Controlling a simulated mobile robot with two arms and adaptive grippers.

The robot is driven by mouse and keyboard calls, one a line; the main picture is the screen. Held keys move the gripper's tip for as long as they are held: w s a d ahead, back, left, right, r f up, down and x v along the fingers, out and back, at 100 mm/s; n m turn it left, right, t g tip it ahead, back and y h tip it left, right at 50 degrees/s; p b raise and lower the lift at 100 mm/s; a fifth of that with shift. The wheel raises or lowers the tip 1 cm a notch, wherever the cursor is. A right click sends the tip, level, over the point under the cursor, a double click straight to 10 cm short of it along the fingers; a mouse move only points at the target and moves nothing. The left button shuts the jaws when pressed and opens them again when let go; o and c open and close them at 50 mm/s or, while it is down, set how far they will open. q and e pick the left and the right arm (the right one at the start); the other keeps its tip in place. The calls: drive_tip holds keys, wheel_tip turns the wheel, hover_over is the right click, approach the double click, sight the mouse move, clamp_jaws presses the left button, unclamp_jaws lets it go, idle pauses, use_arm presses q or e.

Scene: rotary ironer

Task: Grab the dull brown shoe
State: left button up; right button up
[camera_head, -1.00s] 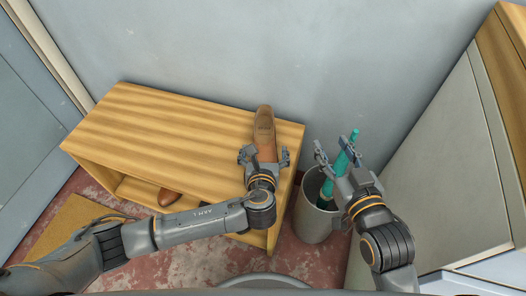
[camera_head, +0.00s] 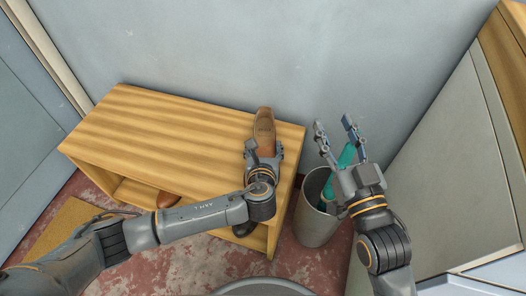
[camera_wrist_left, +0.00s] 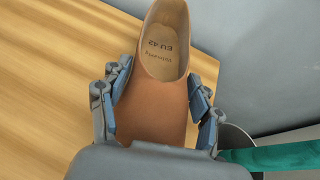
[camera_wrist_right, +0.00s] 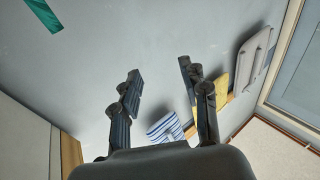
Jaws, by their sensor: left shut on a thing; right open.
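A brown shoe (camera_head: 264,128) lies on top of the wooden shelf at its right end, its heel toward the wall. In the left wrist view the shoe (camera_wrist_left: 150,108) shows its tan insole marked EU 42. My left gripper (camera_head: 264,150) is shut on the toe part of the shoe, one finger on each side; it also shows in the left wrist view (camera_wrist_left: 158,100). My right gripper (camera_head: 336,128) is open and empty above the bin; its spread fingers show in the right wrist view (camera_wrist_right: 160,82).
The wooden shelf (camera_head: 165,125) stands against the wall. Another brown shoe (camera_head: 167,199) and a dark shoe (camera_head: 243,229) are inside it. A grey bin (camera_head: 311,222) holding a teal rolled item (camera_head: 345,157) stands at its right. A tan mat (camera_head: 65,225) lies on the floor.

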use_arm(q)
drive_tip(key=shift+c, duration=0.8)
drive_tip(key=shift+r, duration=0.15)
